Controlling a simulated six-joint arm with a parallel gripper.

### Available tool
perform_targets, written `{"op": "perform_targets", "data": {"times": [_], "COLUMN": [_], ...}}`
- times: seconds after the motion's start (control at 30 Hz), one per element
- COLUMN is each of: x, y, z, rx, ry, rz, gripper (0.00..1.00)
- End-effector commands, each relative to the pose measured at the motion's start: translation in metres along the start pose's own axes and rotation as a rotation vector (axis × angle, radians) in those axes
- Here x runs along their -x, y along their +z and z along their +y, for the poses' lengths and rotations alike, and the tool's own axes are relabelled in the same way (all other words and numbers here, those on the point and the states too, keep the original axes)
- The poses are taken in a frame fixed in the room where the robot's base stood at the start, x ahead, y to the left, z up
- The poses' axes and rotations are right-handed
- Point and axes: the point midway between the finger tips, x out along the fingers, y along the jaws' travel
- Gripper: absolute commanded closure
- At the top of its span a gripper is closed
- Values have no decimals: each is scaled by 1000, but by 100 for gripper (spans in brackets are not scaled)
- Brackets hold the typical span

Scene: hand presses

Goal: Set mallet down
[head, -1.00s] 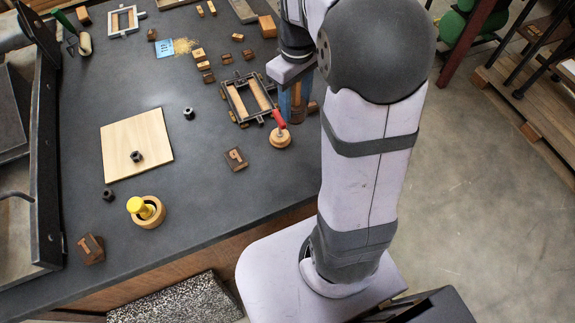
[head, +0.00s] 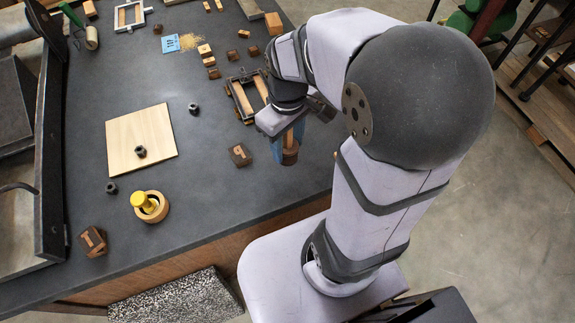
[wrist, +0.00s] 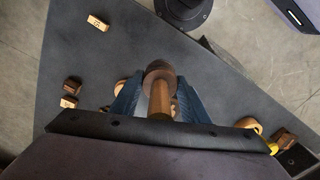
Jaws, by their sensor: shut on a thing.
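The mallet has a brown handle (wrist: 160,98) and a darker round head (wrist: 161,72). My gripper (head: 288,140) is shut on its handle. In the head view the brown mallet head (head: 290,154) hangs below the blue fingers, over the right part of the dark table (head: 225,200). In the wrist view my blue fingers (wrist: 158,98) stand on both sides of the handle, with the head beyond them. I cannot tell whether the head touches the tabletop. My arm and gripper hide part of the table behind them.
A dark block (head: 239,155) lies left of the mallet. A metal frame with wooden strips (head: 243,98) is behind. A pale board (head: 141,140) bears a dark nut. A yellow-handled tool (head: 149,205) stands in a wooden ring. Bare tabletop lies in front of the dark block.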

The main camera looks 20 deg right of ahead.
Motion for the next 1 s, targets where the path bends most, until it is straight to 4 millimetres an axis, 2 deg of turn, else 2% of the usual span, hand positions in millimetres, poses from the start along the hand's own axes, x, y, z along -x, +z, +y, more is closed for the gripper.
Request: {"op": "perform_targets", "data": {"times": [0.23, 0.57, 0.8, 1.0], "x": [-35, -46, -73, -84], "y": [1, 0, 1, 0], "z": [-1, 0, 0, 0], "rx": [1, 1, 1, 1], "ry": [-2, 0, -2, 0], "rz": [-4, -1, -4, 0], "gripper": [91, 91, 91, 91]}}
